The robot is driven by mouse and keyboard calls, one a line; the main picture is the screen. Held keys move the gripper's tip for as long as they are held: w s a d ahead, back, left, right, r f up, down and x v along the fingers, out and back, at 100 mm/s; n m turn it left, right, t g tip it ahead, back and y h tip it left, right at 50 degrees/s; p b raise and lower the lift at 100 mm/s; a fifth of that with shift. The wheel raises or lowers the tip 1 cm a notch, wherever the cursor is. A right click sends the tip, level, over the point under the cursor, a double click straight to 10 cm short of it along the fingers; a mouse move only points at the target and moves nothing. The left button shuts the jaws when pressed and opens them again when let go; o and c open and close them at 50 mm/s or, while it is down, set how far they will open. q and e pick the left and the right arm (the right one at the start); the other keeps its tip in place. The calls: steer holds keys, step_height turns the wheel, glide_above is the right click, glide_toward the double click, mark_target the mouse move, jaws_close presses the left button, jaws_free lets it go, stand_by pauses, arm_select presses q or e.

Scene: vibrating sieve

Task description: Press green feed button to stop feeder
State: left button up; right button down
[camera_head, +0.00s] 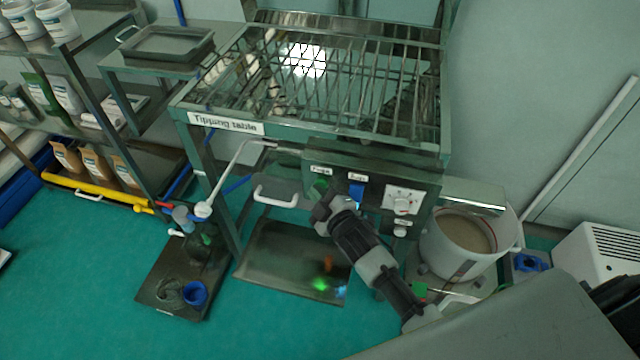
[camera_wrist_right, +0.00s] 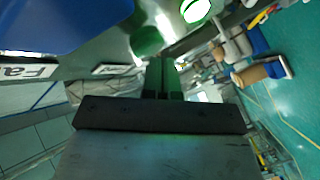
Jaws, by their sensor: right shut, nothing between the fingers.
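A control panel (camera_head: 378,178) sits under the front of the tipping table. It has a green button (camera_head: 319,186) at its left and a blue button (camera_head: 356,190) beside it. My right gripper (camera_head: 322,205) is just below and in front of the green button and partly covers it. In the right wrist view, the shut, empty fingers (camera_wrist_right: 163,72) point toward a dark green button (camera_wrist_right: 147,41); I cannot tell whether they touch it. A bright green lit round part (camera_wrist_right: 195,10) shows beyond it. The blue button (camera_wrist_right: 55,25) fills the upper left there. My left gripper is not in view.
The tipping table (camera_head: 300,135) with its metal grid stands above the panel. A white dial plate (camera_head: 402,200) is at the panel's right. A metal tray (camera_head: 285,260) is below my right gripper. A white bucket (camera_head: 462,240) stands to the right.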

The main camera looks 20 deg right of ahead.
steer(key=shift+r, duration=0.1)
stand_by(0.4)
steer(key=shift+s+a, duration=0.15)
steer(key=shift+s, duration=0.05)
steer(key=s+a+p, duration=0.2)
steer(key=s+a, duration=0.1)
steer(key=s, duration=0.2)
steer(key=shift+a, duration=0.2)
stand_by(0.3)
stand_by(0.4)
